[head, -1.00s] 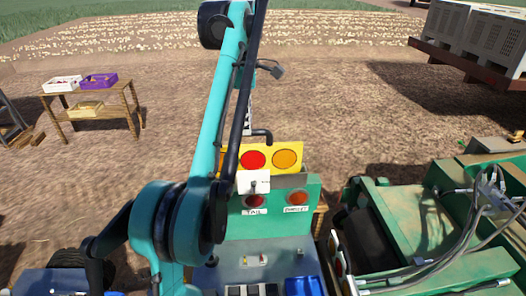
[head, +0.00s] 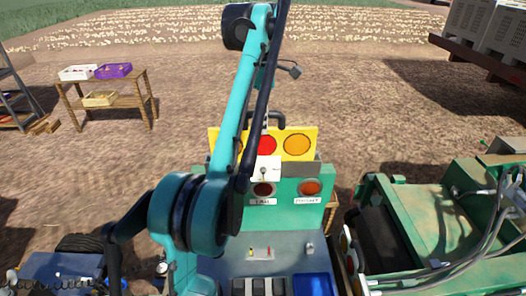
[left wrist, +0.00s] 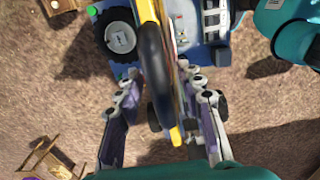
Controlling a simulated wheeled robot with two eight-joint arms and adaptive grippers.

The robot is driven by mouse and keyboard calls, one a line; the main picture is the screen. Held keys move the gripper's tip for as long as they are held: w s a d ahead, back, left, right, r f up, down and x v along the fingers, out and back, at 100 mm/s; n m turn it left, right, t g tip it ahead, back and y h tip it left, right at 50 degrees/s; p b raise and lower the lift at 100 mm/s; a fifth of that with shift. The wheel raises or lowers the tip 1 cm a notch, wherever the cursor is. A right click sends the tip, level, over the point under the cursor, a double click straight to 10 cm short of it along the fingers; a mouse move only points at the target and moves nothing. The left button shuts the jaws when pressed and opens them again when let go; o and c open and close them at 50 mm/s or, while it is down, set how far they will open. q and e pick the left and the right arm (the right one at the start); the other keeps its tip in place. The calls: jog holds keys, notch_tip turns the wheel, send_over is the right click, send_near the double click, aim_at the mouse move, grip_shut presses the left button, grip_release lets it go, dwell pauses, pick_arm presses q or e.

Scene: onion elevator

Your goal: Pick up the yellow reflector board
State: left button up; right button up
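The yellow reflector board (head: 297,145), with a red and an orange disc, stands upright at the top of the green panel (head: 312,212) in the head view. A dark curved handle (head: 277,118) rises from its top. My left arm covers part of the board's left side. In the left wrist view the board shows as a narrow yellow strip (left wrist: 176,136) with the black handle (left wrist: 155,65) in front of it. The open fingers of my left gripper (left wrist: 165,82) are apart, one on each side of handle and board, with gaps visible. My right gripper is not seen.
The green panel carries red and orange lamps and a white switch plate (head: 264,168). A blue tray (head: 312,287) sits at its foot. Green machinery with hoses (head: 430,220) stands close on the right. A wooden table (head: 130,103) with crates is far left. Bare soil lies between.

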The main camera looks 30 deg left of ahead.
aim_at(263, 137)
pick_arm(q)
jog(key=shift+s+f, duration=0.2)
jog(key=shift+f, duration=0.05)
notch_tip(263, 137, down, 5)
jog(key=shift+w+f, duration=0.1)
jog(key=shift+c, duration=0.3)
grip_shut()
